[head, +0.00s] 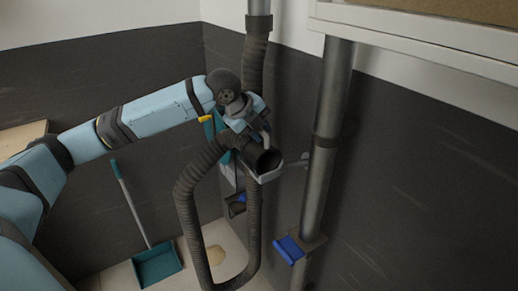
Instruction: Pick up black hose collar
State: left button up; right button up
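The black hose collar (266,161) is the dark, open end of a corrugated hose (187,205). It sits at or just above a small grey bracket (270,175) near the wall. My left gripper (264,138) comes down from above, right at the collar's upper side. One grey finger shows close to the collar or touching it. The other finger is hidden, so I cannot tell how far the fingers are apart or whether they grip. My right gripper is not in view.
The hose loops down and back up to a vertical pipe (259,8). A metal pipe (325,140) with a blue handle (289,249) stands to the right. A teal dustpan (157,266) leans at the left. A shelf (430,50) overhangs the upper right.

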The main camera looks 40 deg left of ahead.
pick_arm(q)
jog(key=shift+s, duration=0.1)
grip_shut()
jog(key=shift+r, duration=0.1)
